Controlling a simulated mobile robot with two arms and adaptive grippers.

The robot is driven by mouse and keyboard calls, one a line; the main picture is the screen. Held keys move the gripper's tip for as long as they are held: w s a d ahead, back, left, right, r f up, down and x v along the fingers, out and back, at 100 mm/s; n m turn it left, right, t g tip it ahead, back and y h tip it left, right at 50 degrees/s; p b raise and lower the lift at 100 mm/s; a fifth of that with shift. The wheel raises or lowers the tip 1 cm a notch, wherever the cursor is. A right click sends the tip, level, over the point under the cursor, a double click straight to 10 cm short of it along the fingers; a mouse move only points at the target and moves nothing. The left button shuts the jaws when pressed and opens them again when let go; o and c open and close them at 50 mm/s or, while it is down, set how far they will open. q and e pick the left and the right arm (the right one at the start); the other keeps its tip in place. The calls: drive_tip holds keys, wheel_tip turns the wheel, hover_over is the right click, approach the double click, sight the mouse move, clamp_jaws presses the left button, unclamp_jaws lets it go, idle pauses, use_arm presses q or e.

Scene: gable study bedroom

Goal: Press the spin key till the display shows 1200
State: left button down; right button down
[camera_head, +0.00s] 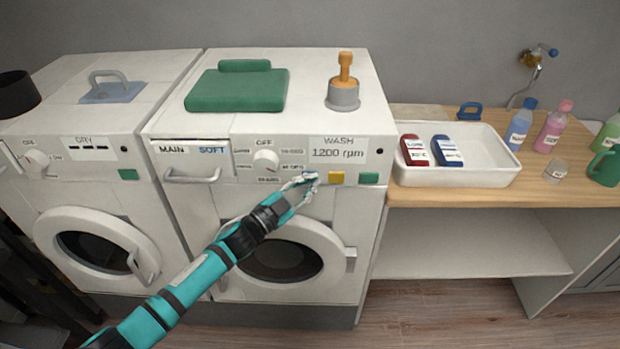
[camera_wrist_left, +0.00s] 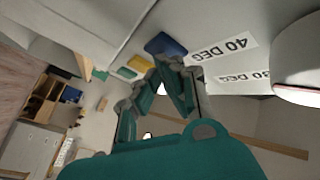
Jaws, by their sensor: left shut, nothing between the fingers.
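The washing machine (camera_head: 228,205) stands right of the dryer. Its display (camera_head: 338,152) reads WASH and 1200 rpm. On its front panel are a yellow key (camera_head: 336,178) and a green key (camera_head: 369,178). A blue key (camera_wrist_left: 165,45) shows in the left wrist view beside the yellow key (camera_wrist_left: 140,64); in the head view my fingers mostly cover it. No label naming the spin key is readable. My left gripper (camera_head: 306,180) is shut and empty, its fingertips at the blue key; I cannot tell whether they touch it. My right gripper is not in view.
A white dial (camera_head: 265,160) and a drawer handle (camera_head: 192,176) lie left of the keys. A green folded item (camera_head: 236,90) and an orange-handled tool (camera_head: 344,78) stand on top. A white tray (camera_head: 497,176) and bottles stand on the wooden counter (camera_head: 555,190) to the right.

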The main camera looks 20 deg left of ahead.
use_arm(q)
drive_tip(key=shift+s, duration=0.1)
drive_tip(key=shift+s+d+p, duration=0.25)
drive_tip(key=shift+s+p, duration=0.1)
drive_tip(key=shift+s, duration=0.35)
drive_tip(key=s+p, duration=0.1)
drive_tip(key=s, duration=0.1)
drive_tip(key=s+d+p, duration=0.1)
drive_tip(key=s, duration=0.1)
drive_tip(key=shift+s+d, duration=0.2)
drive_tip(key=shift+s, duration=0.2)
drive_tip(key=shift+f, duration=0.1)
idle(0.6)
